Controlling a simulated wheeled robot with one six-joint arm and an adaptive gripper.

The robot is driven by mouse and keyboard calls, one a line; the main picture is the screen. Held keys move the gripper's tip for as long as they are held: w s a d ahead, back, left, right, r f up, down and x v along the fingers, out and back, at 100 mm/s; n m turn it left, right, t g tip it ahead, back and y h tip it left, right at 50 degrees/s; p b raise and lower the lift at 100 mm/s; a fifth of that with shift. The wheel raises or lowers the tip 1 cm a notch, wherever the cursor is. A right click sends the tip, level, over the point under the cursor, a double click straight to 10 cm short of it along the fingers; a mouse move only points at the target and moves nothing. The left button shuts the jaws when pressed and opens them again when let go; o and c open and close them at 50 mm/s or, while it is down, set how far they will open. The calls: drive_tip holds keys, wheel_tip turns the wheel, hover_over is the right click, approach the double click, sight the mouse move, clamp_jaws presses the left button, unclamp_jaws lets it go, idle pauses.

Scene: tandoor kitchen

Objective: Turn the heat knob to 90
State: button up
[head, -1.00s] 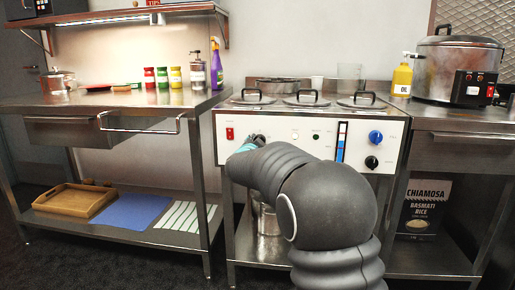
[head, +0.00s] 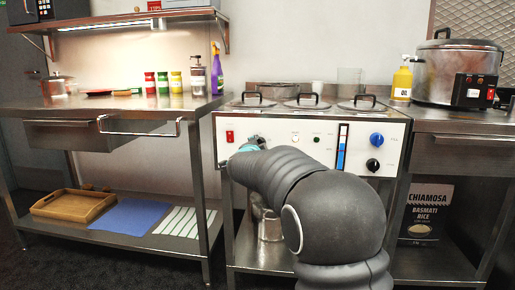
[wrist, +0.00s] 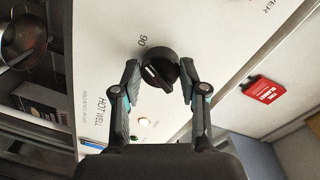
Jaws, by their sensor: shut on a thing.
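The black heat knob (wrist: 158,68) shows in the wrist view on the white front panel (wrist: 110,50), with a white pointer line on its face. The line slants toward the upper left of the picture. A printed "90" (wrist: 142,40) sits just above and left of the knob. My gripper (wrist: 160,79) is shut on the knob, with one finger on each side. In the head view my gripper (head: 254,143) is at the left part of the panel, right of the red switch (head: 229,136); my arm hides much of it and the knob.
A blue knob (head: 376,139) and another black knob (head: 372,165) are on the panel's right side, beside a blue level gauge (head: 342,147). Lidded wells (head: 305,104) are on top. A steel table (head: 120,101) stands left. A large cooker (head: 457,68) stands on the right counter.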

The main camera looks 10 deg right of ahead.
drive_tip(key=o, duration=1.1)
drive_tip(key=shift+o, duration=0.2)
drive_tip(key=f+v, duration=0.1)
drive_tip(key=v, duration=1.1)
drive_tip(key=shift+r, duration=0.5)
drive_tip(key=shift+a, duration=0.15)
